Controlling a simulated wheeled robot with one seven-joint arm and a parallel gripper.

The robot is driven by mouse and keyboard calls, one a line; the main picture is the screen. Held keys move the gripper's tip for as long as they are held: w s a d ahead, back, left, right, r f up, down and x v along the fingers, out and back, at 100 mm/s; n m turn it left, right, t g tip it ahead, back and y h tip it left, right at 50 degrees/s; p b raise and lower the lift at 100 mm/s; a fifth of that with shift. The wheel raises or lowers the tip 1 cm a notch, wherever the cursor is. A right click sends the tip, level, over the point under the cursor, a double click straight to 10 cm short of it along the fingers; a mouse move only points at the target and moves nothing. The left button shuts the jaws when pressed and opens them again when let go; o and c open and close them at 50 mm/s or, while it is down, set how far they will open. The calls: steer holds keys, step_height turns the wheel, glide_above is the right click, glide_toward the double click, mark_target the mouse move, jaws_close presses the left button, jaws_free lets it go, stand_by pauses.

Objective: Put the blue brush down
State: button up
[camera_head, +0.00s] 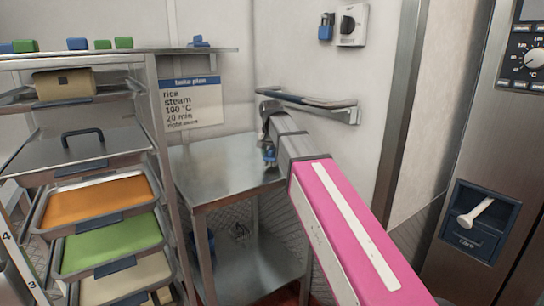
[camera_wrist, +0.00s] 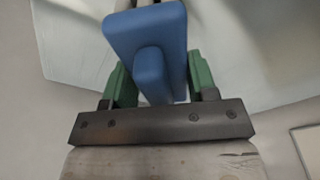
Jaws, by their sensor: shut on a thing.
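The blue brush (camera_wrist: 148,38) is between the green fingers of my gripper (camera_wrist: 160,78) in the wrist view, and the fingers are shut on it. In the head view my gripper (camera_head: 269,146) is above the back right part of the steel table (camera_head: 215,165), near the wall. A small blue part of the brush (camera_head: 270,156) shows below it. I cannot tell whether the brush touches the table. My arm hides part of the table's right side.
A rack with trays (camera_head: 100,195) stands left of the table. A wall rail (camera_head: 310,101) is just behind my gripper. A label (camera_head: 192,102) is on the wall behind the table. The tabletop's left and middle are clear. A machine panel (camera_head: 485,225) stands at right.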

steer(key=shift+f, duration=0.55)
steer(key=shift+f, duration=0.1)
steer(key=o, duration=1.2)
steer(key=shift+s+a+r, duration=0.1)
steer(key=shift+s+r, duration=0.1)
steer(key=shift+r, duration=1.05)
steer(key=shift+s+r, duration=0.15)
steer(key=shift+r, duration=1.15)
steer(key=shift+s+a+r, duration=0.1)
steer(key=shift+s+r, duration=0.1)
steer(key=shift+r, duration=1.05)
steer(key=shift+d, duration=0.1)
